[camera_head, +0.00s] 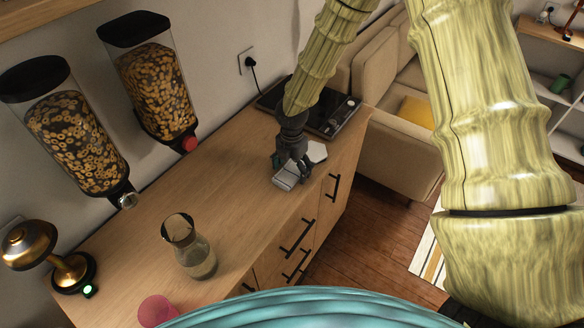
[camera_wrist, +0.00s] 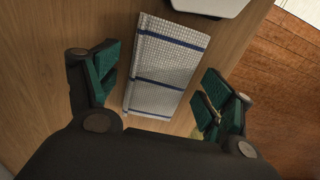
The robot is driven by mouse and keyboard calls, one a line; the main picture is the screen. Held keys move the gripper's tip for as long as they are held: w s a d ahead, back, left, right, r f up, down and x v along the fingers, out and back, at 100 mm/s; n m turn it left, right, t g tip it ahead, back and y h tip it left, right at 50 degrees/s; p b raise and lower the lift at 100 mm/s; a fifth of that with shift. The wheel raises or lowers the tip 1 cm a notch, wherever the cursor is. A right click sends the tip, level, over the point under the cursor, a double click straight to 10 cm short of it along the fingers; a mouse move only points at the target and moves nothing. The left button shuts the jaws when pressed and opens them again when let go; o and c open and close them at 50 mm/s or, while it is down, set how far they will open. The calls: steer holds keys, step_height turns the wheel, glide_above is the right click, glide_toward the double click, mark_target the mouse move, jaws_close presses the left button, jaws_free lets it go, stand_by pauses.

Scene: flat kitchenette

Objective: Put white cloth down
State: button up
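The white cloth (camera_wrist: 168,62) is a folded, textured rectangle with blue stripes. It lies flat on the wooden counter (camera_wrist: 50,25). In the head view the cloth (camera_head: 284,182) is near the counter's front edge, under my gripper (camera_head: 291,160). In the wrist view the green-padded fingers of my gripper (camera_wrist: 160,75) are spread apart, one on each side of the cloth. A strip of bare counter shows between the left finger and the cloth. The near end of the cloth is close to the gripper body. I cannot tell the exact height of the fingers above the counter.
A white flat object (camera_head: 316,152) lies just beyond the cloth, and a dark cooktop (camera_head: 325,112) is at the back. A glass carafe (camera_head: 196,256), a pink cup (camera_head: 157,311) and a brass lamp (camera_head: 45,255) stand left. Cereal dispensers (camera_head: 158,88) hang on the wall.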

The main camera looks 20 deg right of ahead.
mark_target(293, 170)
steer(key=shift+r, duration=0.1)
step_height(293, 170, up, 12)
steer(key=b, duration=0.3)
stand_by(0.7)
steer(key=shift+s+d, duration=0.1)
